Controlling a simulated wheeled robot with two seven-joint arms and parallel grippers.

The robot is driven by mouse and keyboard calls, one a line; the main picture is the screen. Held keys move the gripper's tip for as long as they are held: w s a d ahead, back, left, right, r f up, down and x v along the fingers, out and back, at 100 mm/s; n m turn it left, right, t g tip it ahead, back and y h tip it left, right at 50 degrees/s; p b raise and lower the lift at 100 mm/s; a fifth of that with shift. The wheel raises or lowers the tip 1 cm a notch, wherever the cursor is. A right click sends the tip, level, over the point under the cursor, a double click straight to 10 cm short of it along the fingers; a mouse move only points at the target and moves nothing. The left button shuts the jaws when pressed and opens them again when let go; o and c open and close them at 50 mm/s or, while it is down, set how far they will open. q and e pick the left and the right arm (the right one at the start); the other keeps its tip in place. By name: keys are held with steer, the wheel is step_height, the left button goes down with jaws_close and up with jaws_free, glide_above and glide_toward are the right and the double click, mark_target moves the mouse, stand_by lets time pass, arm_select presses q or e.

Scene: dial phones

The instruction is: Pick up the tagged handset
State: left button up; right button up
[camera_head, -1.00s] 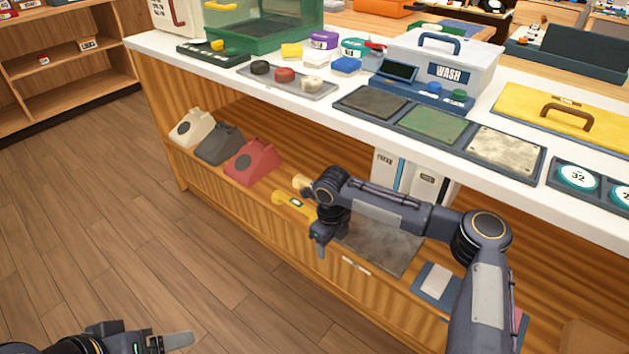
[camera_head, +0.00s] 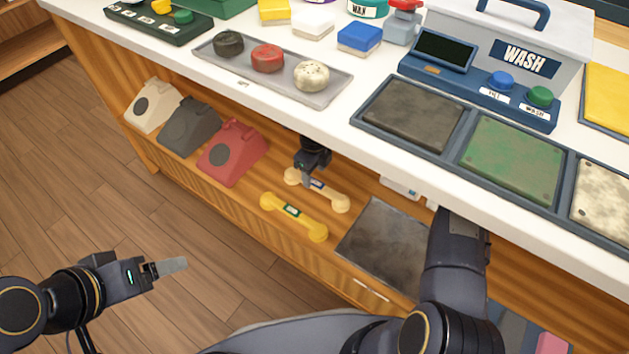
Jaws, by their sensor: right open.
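A yellow handset (camera_head: 310,227) with a green label on its grip lies on the lower shelf. A cream handset (camera_head: 338,200) with a dark blue label lies just behind it. My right gripper (camera_head: 306,178) is open, pointing down at the left part of the cream handset and partly covering it. I cannot tell whether its fingers touch the handset. My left gripper (camera_head: 170,267) is out over the floor, away from the shelf; its fingers show edge-on, so its opening is unclear.
Cream (camera_head: 153,106), grey (camera_head: 189,127) and red (camera_head: 231,152) phone bases stand left on the shelf. A dark grey mat (camera_head: 385,245) lies right of the handsets. The white counter (camera_head: 300,115) overhangs the shelf, close above my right gripper.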

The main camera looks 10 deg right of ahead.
mark_target(316, 184)
steer(key=shift+d+f+b, duration=0.1)
steer(key=shift+f+b, duration=0.25)
steer(key=shift+f, duration=0.55)
steer(key=f+b, duration=0.4)
steer(key=b, duration=0.1)
steer(key=shift+d+f, duration=0.1)
steer(key=shift+d, duration=0.1)
steer(key=shift+s+f, duration=0.1)
jaws_close()
